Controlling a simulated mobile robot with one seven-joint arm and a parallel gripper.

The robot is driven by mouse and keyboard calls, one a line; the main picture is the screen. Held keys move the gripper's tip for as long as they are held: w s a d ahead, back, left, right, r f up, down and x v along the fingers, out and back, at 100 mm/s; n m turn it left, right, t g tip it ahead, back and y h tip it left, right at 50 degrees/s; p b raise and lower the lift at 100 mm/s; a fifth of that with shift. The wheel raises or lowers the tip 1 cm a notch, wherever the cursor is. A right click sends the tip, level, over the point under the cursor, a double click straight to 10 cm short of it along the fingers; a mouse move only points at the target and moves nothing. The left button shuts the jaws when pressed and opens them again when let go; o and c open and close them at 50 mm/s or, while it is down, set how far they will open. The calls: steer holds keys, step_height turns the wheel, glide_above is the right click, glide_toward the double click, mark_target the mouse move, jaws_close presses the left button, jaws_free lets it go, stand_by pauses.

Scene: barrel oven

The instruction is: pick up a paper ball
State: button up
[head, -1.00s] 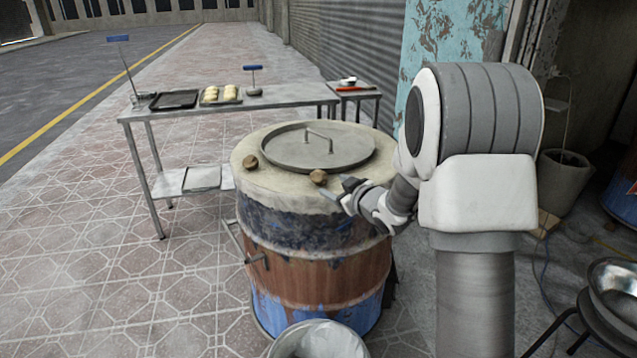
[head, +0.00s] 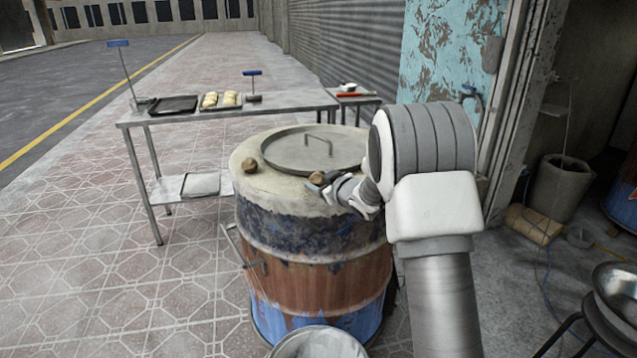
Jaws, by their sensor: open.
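Two small brown lumps, which look like the paper balls, rest on the pale rim of the barrel oven (head: 310,240). The left ball (head: 250,165) lies alone by the lid. The right ball (head: 317,178) lies near the front of the rim. My gripper (head: 318,191) is open and reaches in from the right. Its fingers are at the right ball and overlap it in the picture. I cannot tell whether they touch it or straddle it.
A round metal lid (head: 312,150) with a handle covers the barrel's middle. A metal table (head: 290,99) with trays and dough stands behind. A bin (head: 318,345) stands in front of the barrel, and a metal bowl (head: 617,290) is at the right. The tiled floor at left is clear.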

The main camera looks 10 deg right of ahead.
jaws_close()
steer(key=shift+r, duration=0.1)
stand_by(0.4)
